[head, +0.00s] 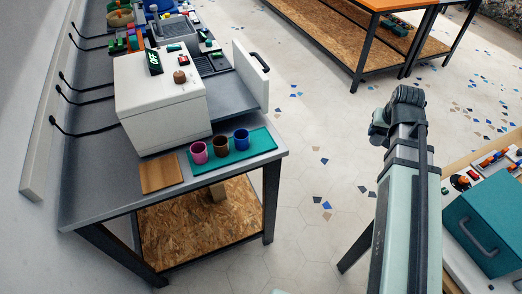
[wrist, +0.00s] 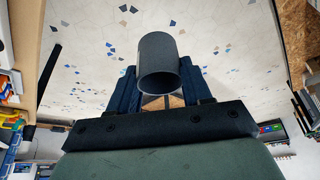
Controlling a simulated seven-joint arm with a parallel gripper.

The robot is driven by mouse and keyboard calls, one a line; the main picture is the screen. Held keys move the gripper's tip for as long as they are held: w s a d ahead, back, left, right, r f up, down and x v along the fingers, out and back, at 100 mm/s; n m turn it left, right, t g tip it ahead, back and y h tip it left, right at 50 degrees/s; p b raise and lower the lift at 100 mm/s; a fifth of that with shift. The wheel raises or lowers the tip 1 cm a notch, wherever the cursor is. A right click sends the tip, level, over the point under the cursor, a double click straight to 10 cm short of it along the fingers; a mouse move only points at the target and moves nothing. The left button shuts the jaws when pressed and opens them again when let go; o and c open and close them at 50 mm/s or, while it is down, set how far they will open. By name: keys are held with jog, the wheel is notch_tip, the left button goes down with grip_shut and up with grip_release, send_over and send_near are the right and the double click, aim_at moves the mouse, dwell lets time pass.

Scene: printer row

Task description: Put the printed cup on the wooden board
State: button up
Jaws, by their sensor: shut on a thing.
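A dark grey cup (wrist: 157,52) is held between the two fingers of my gripper (wrist: 158,88) in the wrist view, its open end facing the camera. The gripper is shut on it, with pale floor behind. In the head view my arm rises on the right, and neither the gripper's fingers nor the grey cup can be made out there. The wooden board (head: 161,174) lies bare on the grey table (head: 112,196), near its front edge, well to the left of my arm.
A teal mat (head: 262,142) beside the board carries a pink cup (head: 198,152), a brown cup (head: 221,145) and a blue cup (head: 241,139). A white printer (head: 160,105) stands behind, its door (head: 250,76) swung open. A teal box (head: 490,225) stands at the right. Floor lies between.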

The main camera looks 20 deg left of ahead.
jog(key=s+a+r+n, duration=0.1)
jog(key=s+a+r, duration=0.15)
jog(key=a, duration=0.85)
jog(key=s+a+r+n+y, duration=0.1)
jog(key=s+a+n, duration=0.15)
jog(key=a, duration=0.85)
jog(key=s+a+r+n, duration=0.15)
jog(key=s+a, duration=0.25)
jog(key=a, duration=0.8)
jog(key=shift+n+g+y, duration=0.4)
jog(key=shift+y, duration=0.1)
jog(key=s+a+r, duration=0.1)
jog(key=s+a, duration=0.3)
jog(key=a, duration=0.1)
jog(key=s+a+r, duration=0.1)
jog(key=s+a, duration=0.3)
jog(key=s+a+r, duration=0.1)
jog(key=s+a, duration=0.3)
jog(key=a, duration=0.1)
jog(key=shift+s+a+r, duration=0.15)
jog(key=shift+s+a, duration=0.05)
jog(key=shift+a, duration=0.1)
jog(key=n, duration=0.2)
send_over(159, 166)
jog(key=s+d, duration=0.2)
jog(key=shift+y, duration=0.4)
jog(key=shift+w+a+f, duration=0.1)
jog(key=shift+f, duration=1.75)
jog(key=shift+w+a+f, duration=0.1)
jog(key=shift+f, duration=1.75)
